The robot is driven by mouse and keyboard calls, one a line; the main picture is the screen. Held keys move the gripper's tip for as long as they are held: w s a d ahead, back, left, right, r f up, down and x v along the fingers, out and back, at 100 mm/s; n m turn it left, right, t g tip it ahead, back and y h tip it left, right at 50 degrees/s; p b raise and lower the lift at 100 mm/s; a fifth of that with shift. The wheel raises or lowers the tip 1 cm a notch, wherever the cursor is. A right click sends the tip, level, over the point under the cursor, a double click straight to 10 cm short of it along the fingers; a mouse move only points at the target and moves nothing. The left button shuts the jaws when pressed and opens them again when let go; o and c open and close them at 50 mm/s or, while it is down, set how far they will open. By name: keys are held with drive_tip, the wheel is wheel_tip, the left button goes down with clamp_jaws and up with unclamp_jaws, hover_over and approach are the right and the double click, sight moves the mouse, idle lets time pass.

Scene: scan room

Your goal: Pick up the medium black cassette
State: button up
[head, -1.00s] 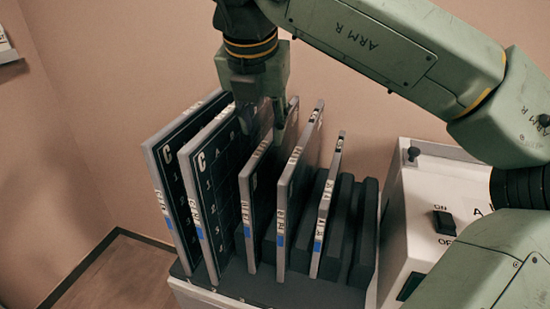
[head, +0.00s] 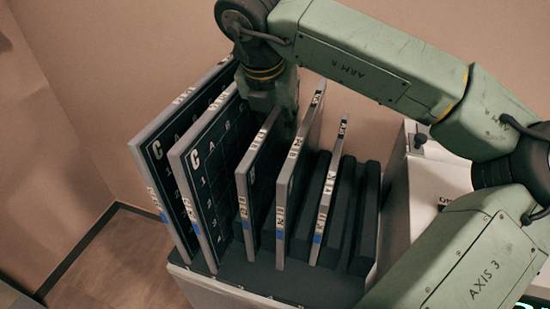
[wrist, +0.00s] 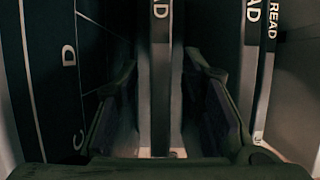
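A medium cassette with a black face and grey edge (head: 262,165) stands upright third from the left in the dark slotted rack (head: 270,285). Another medium cassette (head: 297,165) stands to its right. In the head view my gripper (head: 275,125) points down over the third cassette, its fingertips largely hidden behind cassettes. In the wrist view my gripper (wrist: 162,112) is open, one finger on each side of a cassette edge (wrist: 161,75), with gaps visible on both sides.
Two large black cassettes (head: 220,160) stand close on the left. A narrow small cassette (head: 328,195) stands on the right, beside empty slots (head: 366,220). A white cabinet (head: 430,190) is farther right, and the wall is behind.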

drive_tip(key=shift+x, duration=1)
clamp_jaws()
drive_tip(key=shift+r, duration=0.1)
